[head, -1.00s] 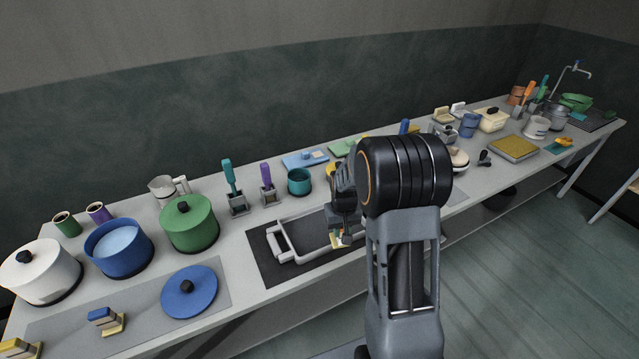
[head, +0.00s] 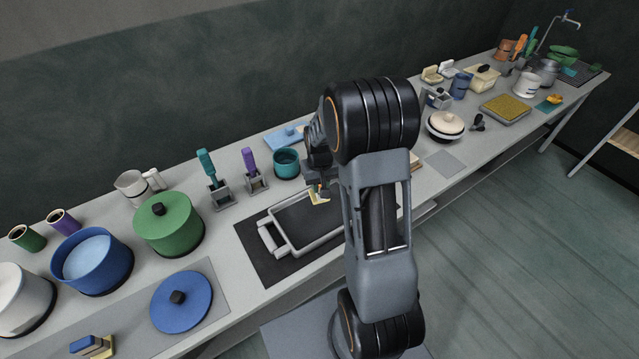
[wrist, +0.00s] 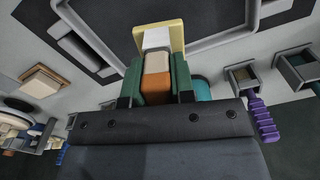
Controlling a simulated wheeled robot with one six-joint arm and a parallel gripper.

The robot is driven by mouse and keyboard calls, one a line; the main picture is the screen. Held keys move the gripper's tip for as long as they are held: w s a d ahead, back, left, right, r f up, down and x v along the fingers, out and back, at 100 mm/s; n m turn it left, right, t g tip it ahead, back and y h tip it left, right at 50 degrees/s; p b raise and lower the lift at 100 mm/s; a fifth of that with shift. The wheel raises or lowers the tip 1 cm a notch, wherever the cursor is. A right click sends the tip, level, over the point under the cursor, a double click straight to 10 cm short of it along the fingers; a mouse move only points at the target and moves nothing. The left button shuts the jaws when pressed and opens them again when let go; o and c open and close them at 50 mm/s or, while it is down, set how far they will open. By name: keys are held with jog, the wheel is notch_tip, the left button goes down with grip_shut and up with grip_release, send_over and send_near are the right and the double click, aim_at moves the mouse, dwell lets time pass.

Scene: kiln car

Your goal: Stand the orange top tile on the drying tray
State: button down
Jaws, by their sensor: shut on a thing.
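The orange top tile (wrist: 156,82) is in my gripper (wrist: 156,72), between two dark green fingers in the wrist view. It shows an orange and cream block, a white part and a pale yellow plate at its far end. In the head view my gripper (head: 319,183) points down with the tile's yellow part (head: 318,198) below it, by the right back part of a grey-rimmed tray (head: 300,249). I take this for the drying tray; it has a dark floor and lies on a black mat. I cannot tell whether tile and tray touch. My arm hides the tray's right end.
A teal pot (head: 286,163), a purple-handled tool (head: 250,160) and a teal-handled tool (head: 209,170) stand behind the tray. A green pot (head: 168,226) and blue lid (head: 181,301) are at left. A cream lidded bowl (head: 445,125) stands at right. The tray's left floor looks clear.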

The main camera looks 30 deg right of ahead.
jog(key=shift+s+f, duration=0.1)
jog(key=shift+f+b, duration=0.2)
jog(key=shift+b, duration=0.15)
jog(key=shift+f+b, duration=3)
jog(key=shift+f, duration=0.8)
jog(key=shift+f+b, duration=0.55)
jog(key=shift+f, duration=0.05)
jog(key=c, duration=0.9)
grip_release()
jog(key=shift+r, duration=0.2)
jog(key=shift+r+p, duration=2.85)
jog(key=shift+r, duration=1)
